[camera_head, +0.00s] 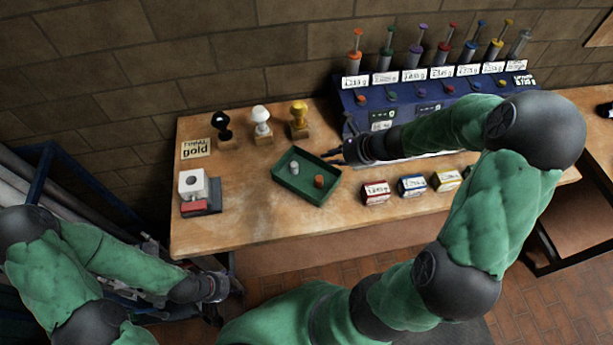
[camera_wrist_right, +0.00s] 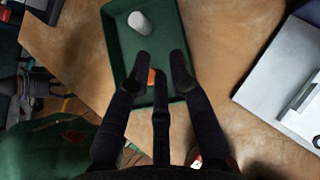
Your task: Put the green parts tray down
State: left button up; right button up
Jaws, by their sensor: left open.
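The green parts tray (camera_head: 292,192) lies on the wooden workbench, left of its middle, and looks flat on the top. It holds a grey cylinder (camera_head: 294,167) and an orange cylinder (camera_head: 319,181). My right gripper (camera_head: 333,156) is at the tray's upper right rim. In the right wrist view its fingers (camera_wrist_right: 157,75) are spread apart over the tray (camera_wrist_right: 121,50), with nothing visibly clamped between them; contact with the rim cannot be told. The grey cylinder (camera_wrist_right: 140,23) shows ahead of them. My left gripper (camera_head: 217,288) is open and empty, low in front of the bench's left end.
Three stamps (camera_head: 261,121) stand behind the tray. A white device (camera_head: 194,187) stands at its left, by a "gold" card (camera_head: 196,149). Several small labelled boxes (camera_head: 412,186) line the front edge at its right. A blue dispenser rack (camera_head: 430,95) fills the back right.

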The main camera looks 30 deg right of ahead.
aim_at(319, 167)
jog(key=w+f, duration=0.1)
jog(key=w+f+m+b, duration=0.1)
jog(key=f, duration=0.1)
jog(key=w+f+m+b, duration=0.1)
jog(key=shift+d+f+h, duration=0.1)
jog(key=shift+f+h, duration=0.15)
jog(key=shift+h, duration=0.15)
jog(key=b+x, duration=0.2)
jog(key=x, duration=0.2)
jog(key=shift+d+f, duration=0.1)
jog(key=shift+f, duration=0.05)
jog(key=shift+w+a+f+b, duration=0.2)
jog(key=shift+w+f+b, duration=0.1)
jog(key=shift+w+b, duration=0.15)
jog(key=shift+c, duration=0.3)
grip_shut()
